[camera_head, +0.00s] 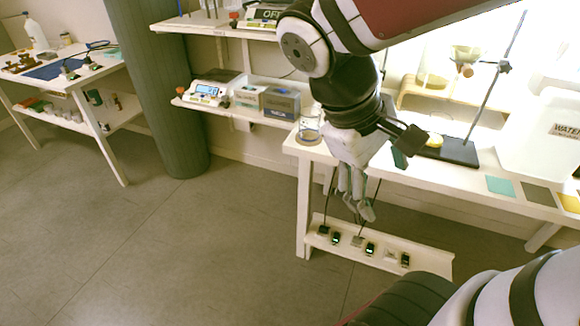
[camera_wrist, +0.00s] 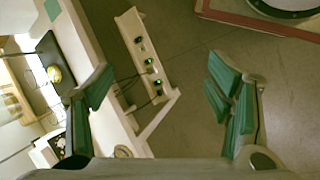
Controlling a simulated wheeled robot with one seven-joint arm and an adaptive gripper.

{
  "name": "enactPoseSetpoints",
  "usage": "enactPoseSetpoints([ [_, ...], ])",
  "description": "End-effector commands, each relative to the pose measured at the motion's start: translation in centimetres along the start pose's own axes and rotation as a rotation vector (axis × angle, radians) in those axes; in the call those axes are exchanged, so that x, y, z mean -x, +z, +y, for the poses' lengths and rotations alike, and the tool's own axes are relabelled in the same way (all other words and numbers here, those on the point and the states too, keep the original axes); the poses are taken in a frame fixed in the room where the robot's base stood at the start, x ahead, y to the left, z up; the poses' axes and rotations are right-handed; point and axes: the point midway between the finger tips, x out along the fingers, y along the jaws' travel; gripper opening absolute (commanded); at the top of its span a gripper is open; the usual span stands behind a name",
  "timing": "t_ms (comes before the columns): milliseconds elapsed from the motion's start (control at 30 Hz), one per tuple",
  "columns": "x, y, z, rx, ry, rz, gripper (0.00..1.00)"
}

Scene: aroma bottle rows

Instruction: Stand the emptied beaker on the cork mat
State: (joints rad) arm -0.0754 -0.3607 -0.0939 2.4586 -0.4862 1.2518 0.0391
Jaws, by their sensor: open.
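A clear glass beaker (camera_head: 310,118) stands upright at the left end of the white bench, close beside my arm. The round tan cork mat (camera_head: 308,138) shows under its base, and the beaker appears to rest on it. My gripper (camera_head: 355,203) hangs in front of the bench edge, to the right of and lower than the beaker, apart from it. In the wrist view my gripper (camera_wrist: 160,92) has its two fingers wide apart with nothing between them. A round rim (camera_wrist: 122,151) shows low in that view, partly hidden; I cannot tell whether it is the mat or beaker.
A low shelf (camera_head: 418,259) with several small dark devices and cords lies below my gripper. A stand with a black base (camera_head: 455,152) and a large white water container (camera_head: 545,135) occupy the bench. A scale (camera_head: 208,94) and boxes sit on the wall shelf. Open floor lies left.

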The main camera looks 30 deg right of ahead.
Motion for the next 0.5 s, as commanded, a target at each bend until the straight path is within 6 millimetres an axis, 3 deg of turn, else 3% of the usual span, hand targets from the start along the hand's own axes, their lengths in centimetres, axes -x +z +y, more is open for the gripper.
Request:
enactPoseSetpoints([
  [100, 1.4, 2.0, -3.5, -0.082, -0.144, 0.111, 0.73],
  [300, 3.5, 3.8, -8.2, -0.162, -0.329, 0.248, 0.73],
  [500, 4.3, 4.3, -10.1, -0.187, -0.402, 0.304, 0.73],
])
